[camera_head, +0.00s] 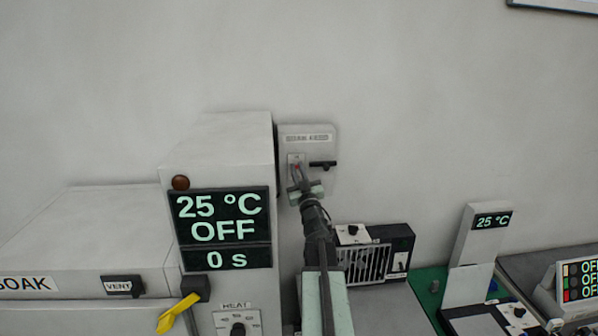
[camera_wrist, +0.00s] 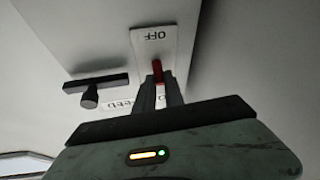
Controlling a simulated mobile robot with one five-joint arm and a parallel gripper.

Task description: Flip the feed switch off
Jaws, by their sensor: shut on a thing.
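The feed switch is a small red toggle lever (camera_wrist: 157,67) on a light plate marked OFF (camera_wrist: 155,37), which reads upside down in the wrist view. The plate sits on a grey wall box (camera_head: 318,147), seen in the head view. A printed label (camera_wrist: 121,104) beside the plate is partly hidden by my fingers. My gripper (camera_wrist: 159,82) is shut on the red lever, its narrow dark fingers on either side of it. In the head view my gripper (camera_head: 297,172) reaches up to the box front and covers part of the switch.
A black handle (camera_head: 323,164) on the same box stands close beside the switch; it also shows in the wrist view (camera_wrist: 93,89). A tall cabinet (camera_head: 224,150) with a display and a yellow lever (camera_head: 178,313) stands to the left. A vented unit (camera_head: 365,262) sits below right.

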